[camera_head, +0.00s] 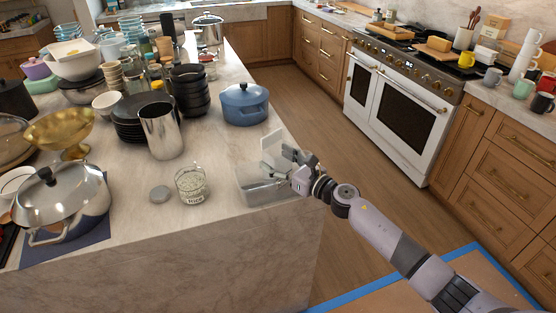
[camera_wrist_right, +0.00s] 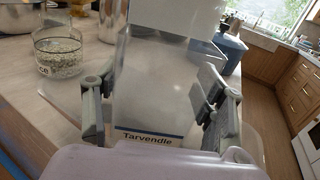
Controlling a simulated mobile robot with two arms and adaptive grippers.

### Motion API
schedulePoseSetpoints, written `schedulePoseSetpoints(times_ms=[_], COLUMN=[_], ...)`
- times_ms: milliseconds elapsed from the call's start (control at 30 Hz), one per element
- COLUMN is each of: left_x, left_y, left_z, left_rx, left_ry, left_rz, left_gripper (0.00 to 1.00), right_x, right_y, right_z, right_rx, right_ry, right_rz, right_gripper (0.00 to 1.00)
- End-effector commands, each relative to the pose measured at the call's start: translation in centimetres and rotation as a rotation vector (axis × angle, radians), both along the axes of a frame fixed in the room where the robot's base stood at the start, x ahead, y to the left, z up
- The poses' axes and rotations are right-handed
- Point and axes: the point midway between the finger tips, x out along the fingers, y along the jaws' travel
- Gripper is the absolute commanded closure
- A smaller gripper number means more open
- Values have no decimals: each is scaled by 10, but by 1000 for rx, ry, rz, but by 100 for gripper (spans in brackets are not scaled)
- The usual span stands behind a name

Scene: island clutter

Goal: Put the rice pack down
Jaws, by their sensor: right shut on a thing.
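The rice pack (camera_wrist_right: 160,85) is a pale, partly see-through pack with a "Tarvendle" label at its near end. In the right wrist view it lies between the two fingers of my right gripper (camera_wrist_right: 160,100), which is shut on it. In the head view the right gripper (camera_head: 284,165) is over the near right corner of the island, and the pack (camera_head: 272,146) shows as a whitish upright shape at the fingers. A clear, low tray-like thing (camera_head: 262,190) is below it on the counter. I cannot tell whether the pack touches it. My left gripper is not in view.
A blue pot (camera_head: 245,105) and a steel canister (camera_head: 161,132) stand behind. The island's right edge is close to the gripper. The counter's front middle has bare room.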

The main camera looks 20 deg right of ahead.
Motion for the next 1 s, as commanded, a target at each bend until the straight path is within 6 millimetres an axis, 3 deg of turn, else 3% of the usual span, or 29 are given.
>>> schedulePoseSetpoints(times_ms=[800,833,1000], left_x=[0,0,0], left_y=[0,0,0], left_z=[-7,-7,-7], left_rx=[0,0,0], left_ry=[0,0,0], left_rz=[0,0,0], left_gripper=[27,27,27], right_x=[0,0,0], right_y=[0,0,0], right_z=[-8,-8,-8], right_rx=[-1,-1,-1], right_ry=[2,3,2], right_rz=[0,0,0], right_gripper=[66,33,22])
